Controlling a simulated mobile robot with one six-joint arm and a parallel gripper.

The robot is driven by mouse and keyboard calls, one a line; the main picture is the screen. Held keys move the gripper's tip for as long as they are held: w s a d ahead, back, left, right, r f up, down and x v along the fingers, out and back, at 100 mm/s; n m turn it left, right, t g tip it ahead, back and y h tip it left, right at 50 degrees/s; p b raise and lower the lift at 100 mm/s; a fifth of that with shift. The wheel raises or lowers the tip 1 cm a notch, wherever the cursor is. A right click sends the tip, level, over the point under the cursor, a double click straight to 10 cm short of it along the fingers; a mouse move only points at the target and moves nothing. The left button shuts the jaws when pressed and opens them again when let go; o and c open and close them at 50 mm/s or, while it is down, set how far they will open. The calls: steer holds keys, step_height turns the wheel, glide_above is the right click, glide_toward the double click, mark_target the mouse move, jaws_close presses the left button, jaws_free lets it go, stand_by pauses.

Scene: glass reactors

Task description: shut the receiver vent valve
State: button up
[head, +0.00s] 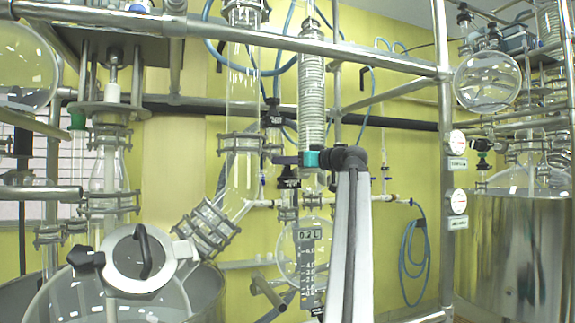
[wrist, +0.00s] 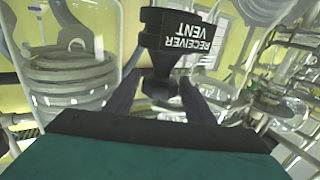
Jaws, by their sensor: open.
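The receiver vent valve shows in the wrist view as a black handle (wrist: 160,84) below a black tag (wrist: 180,38) reading "RECEIVER VENT", upside down. My gripper (wrist: 160,92) is open, with one dark finger on each side of the handle. I cannot tell whether the fingers touch it. In the head view my gripper (head: 281,160), with its teal body, reaches left to the glass column beside the coil condenser. A small black tag (head: 289,183) hangs just below the fingers. The handle is too small there to read its position.
A coil condenser (head: 312,95) stands just above my gripper. A round receiver flask (head: 290,250) hangs below, behind a scale strip (head: 307,262). A clamped glass column (head: 241,150) is to the left, and a steel post (head: 445,150) to the right.

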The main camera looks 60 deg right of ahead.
steer(key=c, duration=0.9)
steer(key=shift+o, duration=0.2)
steer(key=shift+a+m+h+p, duration=0.1)
steer(key=shift+m+h+p, duration=0.35)
steer(key=shift+h, duration=0.35)
steer(key=shift+m+g+h+p, duration=0.8)
steer(key=shift+m+h+p, duration=0.45)
steer(key=shift+h, duration=0.45)
steer(key=shift+s+r+m+g+h+p, duration=0.15)
steer(key=shift+m+g+h+p, duration=0.45)
steer(key=shift+m+h+p, duration=0.35)
steer(key=shift+h, duration=0.45)
steer(key=shift+r+m+g+h+p, duration=0.1)
steer(key=shift+m+g+h+p, duration=1.6)
steer(key=shift+p, duration=1.65)
